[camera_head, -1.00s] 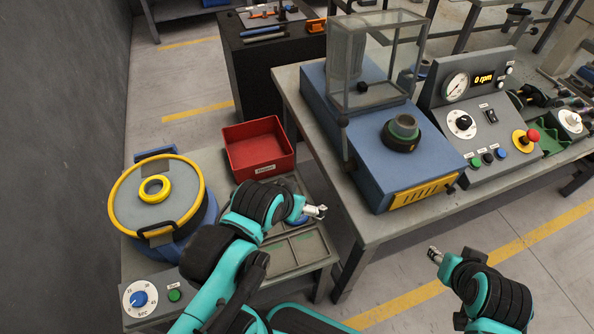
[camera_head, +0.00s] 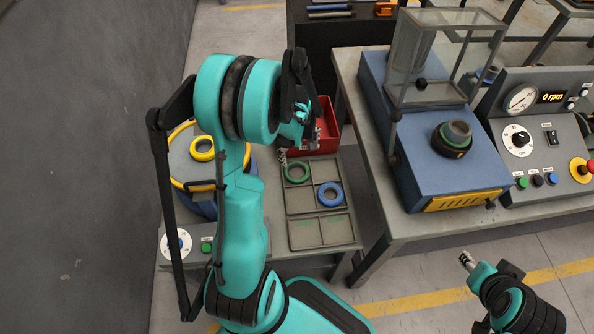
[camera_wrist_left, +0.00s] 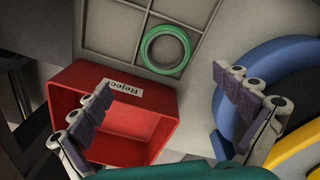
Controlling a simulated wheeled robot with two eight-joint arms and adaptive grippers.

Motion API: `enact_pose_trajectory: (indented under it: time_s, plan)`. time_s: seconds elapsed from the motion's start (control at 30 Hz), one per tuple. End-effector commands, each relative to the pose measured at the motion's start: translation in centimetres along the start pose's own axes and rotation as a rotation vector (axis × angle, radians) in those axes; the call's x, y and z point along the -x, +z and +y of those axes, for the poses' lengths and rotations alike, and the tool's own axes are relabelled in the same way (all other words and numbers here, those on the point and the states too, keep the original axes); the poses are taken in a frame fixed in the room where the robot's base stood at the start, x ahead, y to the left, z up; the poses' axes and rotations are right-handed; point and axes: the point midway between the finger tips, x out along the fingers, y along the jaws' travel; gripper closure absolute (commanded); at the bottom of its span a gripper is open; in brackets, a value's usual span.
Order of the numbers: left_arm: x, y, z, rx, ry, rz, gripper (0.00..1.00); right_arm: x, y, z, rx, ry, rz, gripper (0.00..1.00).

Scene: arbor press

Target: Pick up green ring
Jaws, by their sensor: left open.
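The green ring (camera_head: 297,181) lies flat in a compartment of the grey sorting tray (camera_head: 304,233), near its far left corner. It also shows whole in the left wrist view (camera_wrist_left: 143,52), at the top centre. My left gripper (camera_head: 300,144) is open and empty, above the area between the tray and the red bin. In the left wrist view its two spread fingers (camera_wrist_left: 163,84) show with the ring beyond them, not between the pads. My right gripper (camera_head: 467,260) is away at the lower right; its jaw opening is too small to make out.
A blue ring (camera_head: 330,205) lies in another tray compartment. The red "Reject" bin (camera_head: 328,142) stands just behind the tray. A yellow ring (camera_head: 203,156) sits on the round blue machine at left. The press bench (camera_head: 385,225) stands to the right.

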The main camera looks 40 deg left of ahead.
Motion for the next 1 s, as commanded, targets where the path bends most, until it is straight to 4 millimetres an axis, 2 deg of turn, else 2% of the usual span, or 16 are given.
enact_pose_trajectory:
  time_s: [0.2,0.53,0.8,1.0]
  plan:
    - [-2.6,-1.2,-0.6,0.092,-0.032,-0.022,0.0,0.0,0.0,0.0,0.0,0.0,0.0,0.6]
    - [-6.1,-0.9,-0.8,0.092,-0.033,-0.022,0.0,-1.5,1.1,0.0,0.0,0.0,0.0,0.6]
    - [-10.0,-0.5,-1.0,0.091,-0.032,-0.022,0.0,-3.3,2.4,0.0,0.0,0.0,0.0,0.6]
    - [-9.9,-0.5,-1.0,0.09,-0.032,-0.022,0.0,-3.2,2.3,0.0,0.0,0.0,0.0,0.6]
